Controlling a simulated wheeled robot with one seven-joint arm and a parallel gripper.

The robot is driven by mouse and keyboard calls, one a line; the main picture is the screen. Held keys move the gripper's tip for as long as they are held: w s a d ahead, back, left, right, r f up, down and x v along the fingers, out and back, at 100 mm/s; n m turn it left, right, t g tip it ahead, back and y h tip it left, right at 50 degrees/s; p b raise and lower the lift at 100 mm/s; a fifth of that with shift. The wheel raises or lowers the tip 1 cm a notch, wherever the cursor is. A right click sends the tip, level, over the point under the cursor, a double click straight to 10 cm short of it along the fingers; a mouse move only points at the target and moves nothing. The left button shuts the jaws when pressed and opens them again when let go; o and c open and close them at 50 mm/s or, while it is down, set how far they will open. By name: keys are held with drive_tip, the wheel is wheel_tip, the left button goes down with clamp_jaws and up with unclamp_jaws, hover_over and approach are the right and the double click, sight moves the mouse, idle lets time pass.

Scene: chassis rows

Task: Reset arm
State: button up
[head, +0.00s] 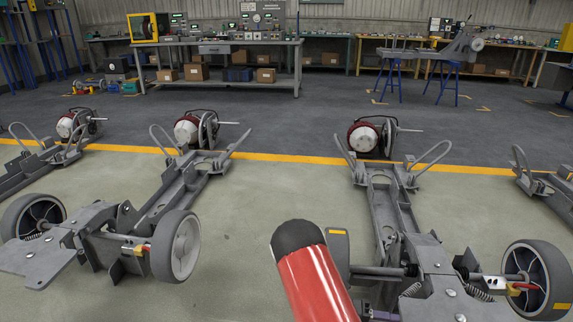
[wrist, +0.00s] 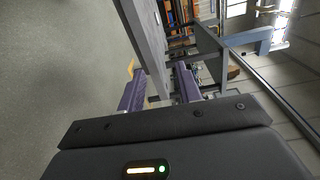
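My gripper shows in the wrist view (wrist: 160,88) as two purple fingers standing apart with a gap between them. A grey metal bar (wrist: 148,40) of a chassis runs through the view toward that gap; I cannot tell whether a finger touches it. The fingers do not look closed on anything. In the head view my red arm link with a dark end rises at the bottom centre. A small purple piece at the bottom edge, right of it, looks like part of my gripper, beside the right chassis (head: 385,215); the rest is hidden.
A left chassis (head: 180,195) with grey wheels (head: 176,246) stands on the floor. More chassis stand at both side edges. Red and white drums (head: 364,136) sit at the chassis' far ends. Clear floor (head: 270,190) lies between the two rows. A workbench (head: 215,48) stands behind the yellow line.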

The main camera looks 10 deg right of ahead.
drive_tip(key=s+a+r+m+t+y, duration=0.3)
drive_tip(key=s+a+r+m+y, duration=0.2)
drive_tip(key=r+m, duration=0.5)
drive_tip(key=s+a+r+m+t+y, duration=0.3)
drive_tip(key=s+a+r+m+y, duration=0.2)
drive_tip(key=r+m, duration=0.5)
drive_tip(key=s+a+r+m+t+y, duration=0.4)
drive_tip(key=s+a+r+m+y, duration=0.1)
drive_tip(key=r+m, duration=0.5)
drive_tip(key=shift+s+a+m+y, duration=0.35)
drive_tip(key=shift+a+m+y, duration=0.3)
drive_tip(key=shift+m+y, duration=0.4)
drive_tip(key=shift+r, duration=0.1)
